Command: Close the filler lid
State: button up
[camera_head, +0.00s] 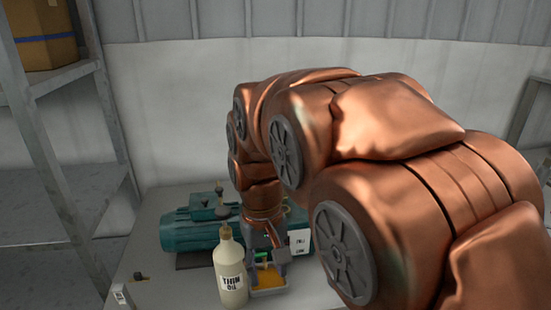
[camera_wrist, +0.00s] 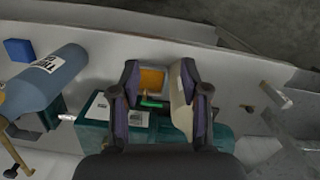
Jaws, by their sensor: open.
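A teal machine (camera_head: 190,240) lies on the grey table, and its teal casing (camera_wrist: 95,138) also shows in the wrist view. An orange-filled square opening (camera_wrist: 151,79) with a pale rim lies between my fingers. It shows in the head view as an orange patch in a grey box (camera_head: 268,279).
A small white item (camera_head: 121,295) is near the table's left. A metal shelf (camera_head: 60,150) stands at left, with a wall behind.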

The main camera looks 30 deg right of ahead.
jog(key=w+d+r+p, duration=0.2)
jog(key=w+d+r, duration=0.2)
jog(key=w+d, duration=0.2)
jog(key=w+d+r+m+p, duration=0.1)
jog(key=w+d+r, duration=0.3)
jog(key=w, duration=0.6)
jog(key=w+d+r+m+t+p, duration=0.1)
jog(key=w+d+r+p, duration=0.3)
jog(key=w+d, duration=0.4)
jog(key=shift+w+d+r, duration=0.25)
jog(key=shift+d+r, duration=0.1)
jog(key=shift+d, duration=0.25)
jog(key=shift+f+p, duration=1.6)
jog(key=shift+f, duration=2.35)
jog(key=shift+c, duration=0.4)
grip_shut()
